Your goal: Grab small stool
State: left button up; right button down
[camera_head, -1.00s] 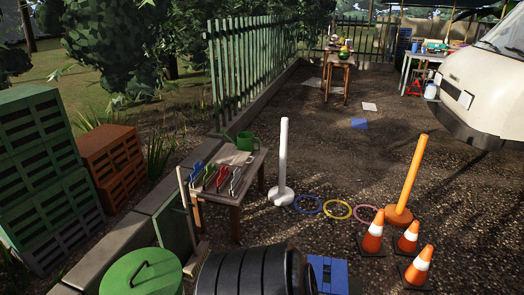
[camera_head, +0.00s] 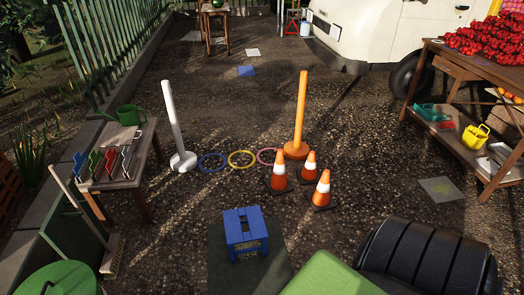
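Neither of my grippers can be made out in this view.
Orange cones (camera_head: 323,188), coloured rings (camera_head: 242,159), a white post (camera_head: 172,125) and an orange post (camera_head: 300,115) stand beyond the stool. A tool table (camera_head: 140,185) is left, a fruit table (camera_head: 465,130) right. A dark ribbed shape (camera_head: 430,260) fills the lower right.

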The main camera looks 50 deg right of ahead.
aim_at(234, 233)
jog(key=z, duration=1.3)
jog(key=i+l+u, duration=0.1)
jog(key=i, duration=0.25)
jog(key=i+l+u, duration=0.1)
jog(key=i, duration=0.3)
jog(key=i+l+u, duration=0.1)
jog(key=i, duration=0.25)
jog(key=i+l+u, duration=0.2)
jog(key=l, duration=0.35)
jog(key=i+l+u, duration=0.2)
jog(key=l, duration=0.35)
jog(key=l+u, duration=0.2)
jog(key=l, duration=0.35)
